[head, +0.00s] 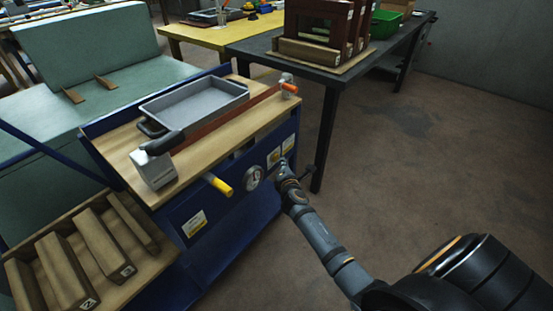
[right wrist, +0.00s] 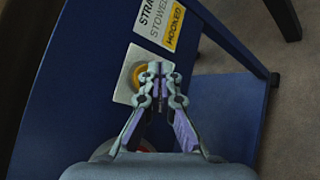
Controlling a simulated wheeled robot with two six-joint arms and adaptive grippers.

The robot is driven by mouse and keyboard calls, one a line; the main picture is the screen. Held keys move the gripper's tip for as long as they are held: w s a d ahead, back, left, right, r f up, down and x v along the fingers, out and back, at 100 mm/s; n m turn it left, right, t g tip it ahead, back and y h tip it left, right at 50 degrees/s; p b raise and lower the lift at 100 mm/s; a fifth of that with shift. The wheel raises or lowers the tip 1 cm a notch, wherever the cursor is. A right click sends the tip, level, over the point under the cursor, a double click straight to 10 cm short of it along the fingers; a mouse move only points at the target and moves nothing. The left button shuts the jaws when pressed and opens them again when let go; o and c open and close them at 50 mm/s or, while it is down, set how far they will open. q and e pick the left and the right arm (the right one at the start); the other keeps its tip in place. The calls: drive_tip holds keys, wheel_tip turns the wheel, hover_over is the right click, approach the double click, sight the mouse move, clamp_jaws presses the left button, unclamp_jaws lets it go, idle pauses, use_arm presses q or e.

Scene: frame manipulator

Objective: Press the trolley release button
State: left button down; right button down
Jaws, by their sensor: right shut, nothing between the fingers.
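The trolley (head: 262,205) has a blue front panel. A square pale plate (head: 273,157) with a yellow centre sits on that panel. In the right wrist view the plate shows a round yellow ring (right wrist: 135,76), likely the release button, partly hidden behind my fingers. My right gripper (head: 284,166) is shut and empty, in front of the panel by the plate. In the right wrist view its fingertips (right wrist: 160,68) overlap the ring's right side; I cannot tell whether they touch. My left gripper is not in view.
A white and yellow label (right wrist: 172,22) sits beside the plate. A round dial (head: 253,178) and a yellow handle (head: 218,185) are left of it. A grey tray (head: 195,103) and red bar (head: 225,119) lie on top. A dark table (head: 330,62) stands behind; the right floor is clear.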

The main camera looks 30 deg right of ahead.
drive_tip(key=shift+w+a, duration=0.15)
drive_tip(key=shift+w, duration=0.2)
drive_tip(key=shift+w+a, duration=0.15)
drive_tip(key=shift+w, duration=0.25)
idle(0.6)
drive_tip(key=shift+s, duration=0.1)
drive_tip(key=shift+s+d, duration=0.3)
drive_tip(key=shift+s, duration=0.4)
drive_tip(key=s, duration=0.1)
drive_tip(key=s+d+p, duration=0.1)
drive_tip(key=s, duration=0.1)
drive_tip(key=s+d, duration=0.1)
drive_tip(key=shift+s, duration=0.3)
drive_tip(key=shift+f, duration=0.1)
idle(0.6)
